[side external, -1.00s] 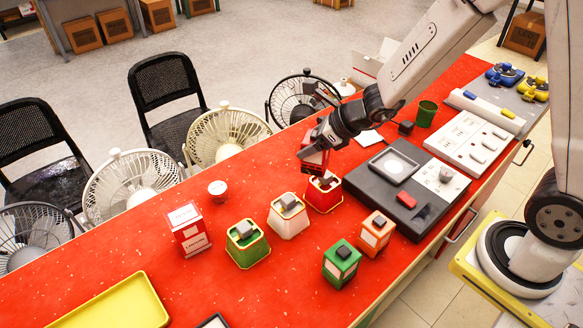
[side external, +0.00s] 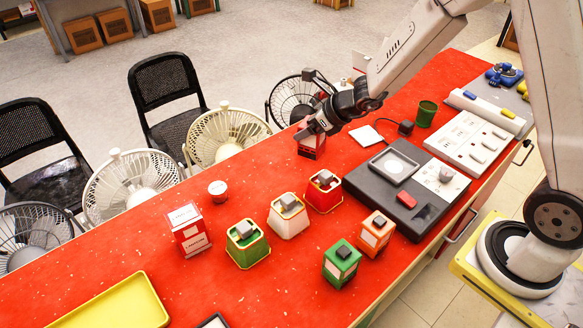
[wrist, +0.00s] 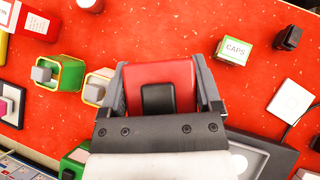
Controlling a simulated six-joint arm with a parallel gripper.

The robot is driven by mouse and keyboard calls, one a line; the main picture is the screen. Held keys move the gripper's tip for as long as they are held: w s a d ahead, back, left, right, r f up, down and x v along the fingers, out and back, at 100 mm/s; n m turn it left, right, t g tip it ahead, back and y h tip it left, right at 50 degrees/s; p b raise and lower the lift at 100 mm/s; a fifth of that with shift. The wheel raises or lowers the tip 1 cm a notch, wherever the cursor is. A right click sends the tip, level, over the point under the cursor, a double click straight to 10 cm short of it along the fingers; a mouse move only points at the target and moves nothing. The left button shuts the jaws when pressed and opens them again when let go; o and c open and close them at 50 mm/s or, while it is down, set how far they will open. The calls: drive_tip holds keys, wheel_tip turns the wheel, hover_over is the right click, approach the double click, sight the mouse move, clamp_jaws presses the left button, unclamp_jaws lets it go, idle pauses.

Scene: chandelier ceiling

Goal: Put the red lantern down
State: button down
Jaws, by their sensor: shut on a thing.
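The red lantern (side external: 311,147) is held between the fingers of my gripper (side external: 314,134), over the far part of the red table, behind the red holder (side external: 323,192). In the wrist view the lantern (wrist: 160,72) shows as a red top with a dark block, with a finger of my gripper (wrist: 165,88) on each side. My gripper is shut on it. I cannot tell whether its bottom touches the table.
Green (side external: 246,244) and white (side external: 288,216) holders, small green (side external: 341,264) and orange (side external: 375,234) lanterns, and a red-and-white box (side external: 189,229) stand nearby. A CAPS box (wrist: 235,50) is to the lantern's right in the wrist view. A dark scale (side external: 365,190) lies right.

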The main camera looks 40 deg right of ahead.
drive_tip(key=w+f, duration=0.7)
drive_tip(key=w, duration=0.2)
drive_tip(key=shift+w+a+f, duration=0.2)
drive_tip(key=shift+w, duration=0.05)
drive_tip(key=shift+w+f, duration=0.15)
drive_tip(key=shift+f, duration=0.8)
drive_tip(key=shift+w+f, duration=0.1)
drive_tip(key=shift+f, duration=0.8)
drive_tip(key=shift+f, duration=0.1)
unclamp_jaws()
drive_tip(key=shift+f, duration=0.1)
